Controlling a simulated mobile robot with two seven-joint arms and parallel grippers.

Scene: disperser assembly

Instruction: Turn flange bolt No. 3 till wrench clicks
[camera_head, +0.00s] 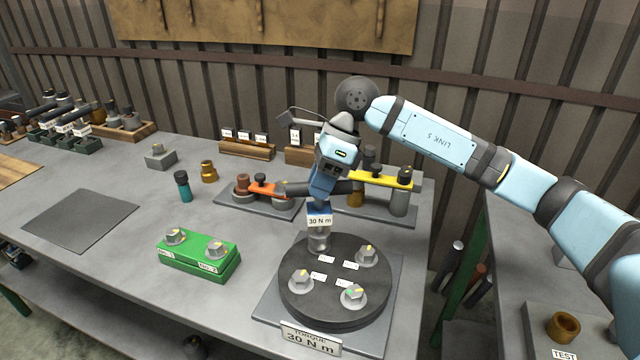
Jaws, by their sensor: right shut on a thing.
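The round dark flange (336,315) lies on a grey plate at the front of the table. Three bolts show uncovered on it: a front left bolt (301,282), a front right bolt (353,297) and a back right bolt (367,256). My right gripper (320,198) points down, shut on the torque wrench (319,220), which has a blue and white "30 N m" label. The wrench's socket end (318,243) is at the flange's back left bolt position and hides the bolt there. The bolt number labels are too small to read. My left gripper is out of view.
A "TORQUE 30 N m" sign (310,340) stands at the plate's front edge. A green block (200,262) with two bolts is to the left. Behind my gripper are fixtures with an orange bar (268,189) and a yellow bar (380,179). The table's left middle is mostly clear.

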